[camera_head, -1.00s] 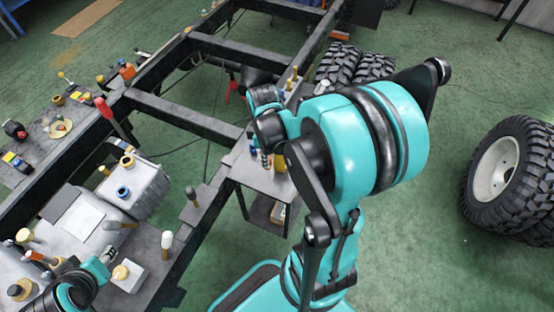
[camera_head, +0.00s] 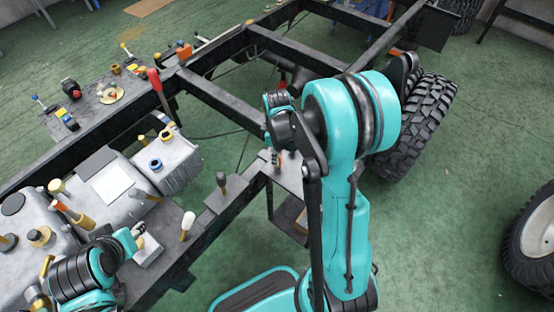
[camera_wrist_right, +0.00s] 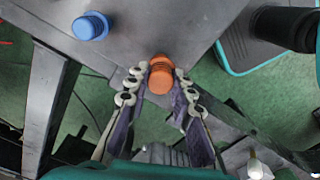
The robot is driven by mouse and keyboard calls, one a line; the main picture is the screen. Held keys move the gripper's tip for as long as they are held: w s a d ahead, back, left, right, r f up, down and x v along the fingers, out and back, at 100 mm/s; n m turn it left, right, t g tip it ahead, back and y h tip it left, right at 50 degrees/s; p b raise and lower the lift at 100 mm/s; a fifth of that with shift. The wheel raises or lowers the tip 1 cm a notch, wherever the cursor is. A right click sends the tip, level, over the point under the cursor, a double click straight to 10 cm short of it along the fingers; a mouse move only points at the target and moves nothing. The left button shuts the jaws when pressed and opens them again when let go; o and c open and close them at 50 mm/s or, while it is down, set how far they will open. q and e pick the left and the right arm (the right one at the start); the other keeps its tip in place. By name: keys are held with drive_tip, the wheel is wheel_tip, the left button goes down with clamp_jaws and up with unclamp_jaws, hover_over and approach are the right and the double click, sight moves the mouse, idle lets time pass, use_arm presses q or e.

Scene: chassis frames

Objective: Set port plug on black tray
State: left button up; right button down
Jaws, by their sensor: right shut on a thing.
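In the right wrist view an orange, round-ended plug (camera_wrist_right: 160,86), which may be the port plug, is between the fingertips of my right gripper (camera_wrist_right: 162,78). The gripper is shut on it, over the edge of a grey surface. A blue cap (camera_wrist_right: 90,26) stands on that surface, apart from the fingers. In the head view my right arm and wrist hide most of this gripper and its hold. My left gripper (camera_head: 132,238) is at lower left by a pale block; its jaw opening is unclear. I cannot make out a black tray for certain.
A dark chassis frame (camera_head: 215,98) crosses the head view. A grey stand (camera_head: 290,172) is beside my right arm. Several tools and caps crowd the left benches. Tyres (camera_head: 425,120) stand at the right. Green floor (camera_head: 450,215) is open between.

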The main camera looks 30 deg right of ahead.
drive_tip(key=shift+f, duration=0.6)
drive_tip(key=shift+r, duration=0.1)
drive_tip(key=c, duration=1.3)
unclamp_jaws()
